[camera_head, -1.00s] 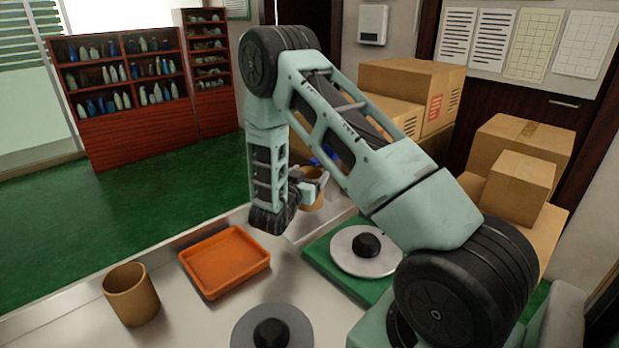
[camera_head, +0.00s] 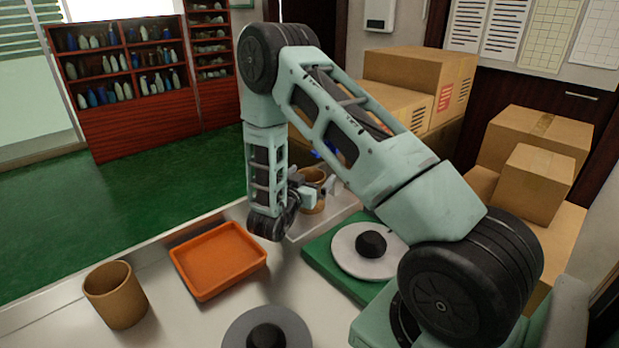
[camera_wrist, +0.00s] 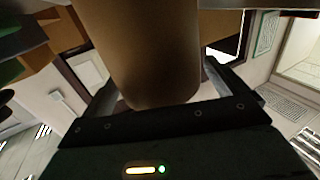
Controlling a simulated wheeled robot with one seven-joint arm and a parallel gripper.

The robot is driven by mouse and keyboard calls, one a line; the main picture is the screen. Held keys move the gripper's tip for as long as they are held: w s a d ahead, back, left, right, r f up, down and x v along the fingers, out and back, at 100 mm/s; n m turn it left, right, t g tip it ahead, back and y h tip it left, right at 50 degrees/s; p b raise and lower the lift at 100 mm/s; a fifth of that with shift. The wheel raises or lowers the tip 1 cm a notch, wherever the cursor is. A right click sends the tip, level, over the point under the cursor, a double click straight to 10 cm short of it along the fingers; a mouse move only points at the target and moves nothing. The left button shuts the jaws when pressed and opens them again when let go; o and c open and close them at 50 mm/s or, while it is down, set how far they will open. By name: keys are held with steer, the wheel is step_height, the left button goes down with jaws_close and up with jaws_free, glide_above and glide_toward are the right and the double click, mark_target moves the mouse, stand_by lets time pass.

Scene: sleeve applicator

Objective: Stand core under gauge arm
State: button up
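A brown cardboard core (camera_head: 313,199) is upright at my gripper (camera_head: 307,190), over a pale raised platform (camera_head: 345,207). The wrist view shows the core (camera_wrist: 150,50) large between the two fingers of my gripper (camera_wrist: 160,90), which appear closed against its sides. Whether its base touches the platform is unclear. A small blue part (camera_head: 318,155) shows behind the core, mostly hidden by my arm; I cannot tell whether it belongs to the gauge arm. A second brown core (camera_head: 116,296) stands upright at the left of the bench, open end up.
An orange tray (camera_head: 218,260) lies on the bench between the loose core and my gripper. A grey disc with a black knob (camera_head: 267,330) is at the front. A green base (camera_head: 322,250) carries a white disc (camera_head: 350,262) right of my gripper. Cardboard boxes (camera_head: 535,150) stand behind.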

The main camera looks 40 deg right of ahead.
steer(key=shift+a+r, duration=0.15)
steer(key=shift+r, duration=0.05)
steer(key=b+v, duration=0.1)
steer(key=v, duration=0.6)
steer(key=shift+a, duration=0.1)
stand_by(0.3)
steer(key=shift+s+f, duration=0.1)
steer(key=shift+s, duration=0.05)
